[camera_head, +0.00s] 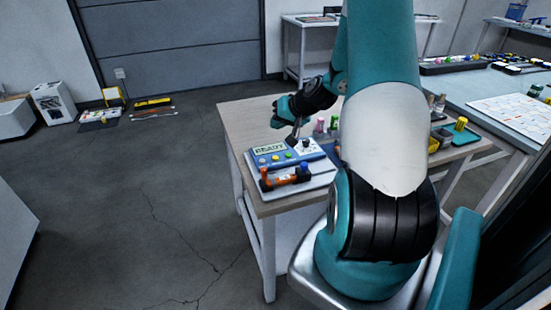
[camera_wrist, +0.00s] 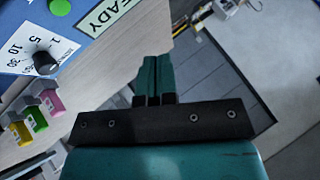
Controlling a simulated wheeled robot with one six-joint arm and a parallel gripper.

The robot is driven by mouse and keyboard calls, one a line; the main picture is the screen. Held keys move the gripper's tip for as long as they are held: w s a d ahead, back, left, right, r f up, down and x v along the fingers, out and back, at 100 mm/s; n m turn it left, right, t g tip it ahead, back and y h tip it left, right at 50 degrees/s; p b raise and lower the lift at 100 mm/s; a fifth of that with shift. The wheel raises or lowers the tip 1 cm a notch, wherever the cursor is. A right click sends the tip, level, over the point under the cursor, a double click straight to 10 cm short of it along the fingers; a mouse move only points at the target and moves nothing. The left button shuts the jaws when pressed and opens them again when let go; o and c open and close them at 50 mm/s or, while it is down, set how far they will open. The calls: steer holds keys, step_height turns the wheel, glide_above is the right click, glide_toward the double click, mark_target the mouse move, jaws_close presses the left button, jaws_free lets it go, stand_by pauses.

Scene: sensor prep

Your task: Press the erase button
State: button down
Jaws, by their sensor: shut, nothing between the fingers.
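A blue device (camera_head: 285,163) with a READY display (camera_head: 270,148) lies near the left edge of the wooden table. Small coloured buttons (camera_head: 276,157) sit below its display; their labels are too small to read, so I cannot tell which is erase. In the wrist view, a green button (camera_wrist: 60,6) and a black dial (camera_wrist: 45,62) with numbers show on the blue face (camera_wrist: 15,68). My gripper (camera_head: 294,138) is above the device's far side, near the display and dial. In the wrist view my gripper (camera_wrist: 155,62) is shut and empty, apart from the buttons.
A holder with orange and dark blue parts (camera_head: 286,177) stands in front of the device. My arm hides much of the table (camera_head: 245,115).

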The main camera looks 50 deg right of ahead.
mark_target(277, 157)
steer(key=shift+f, duration=0.15)
step_height(277, 157, down, 8)
steer(key=b, duration=0.6)
steer(key=shift+f+b, duration=0.25)
steer(key=shift+b, duration=0.15)
stand_by(1.4)
steer(key=shift+f+b, duration=0.3)
steer(key=shift+f, duration=0.1)
steer(key=shift+f+b, duration=0.35)
steer(key=shift+f, duration=0.05)
stand_by(0.4)
stand_by(0.4)
steer(key=shift+r+p, duration=0.6)
steer(key=shift+r, duration=0.2)
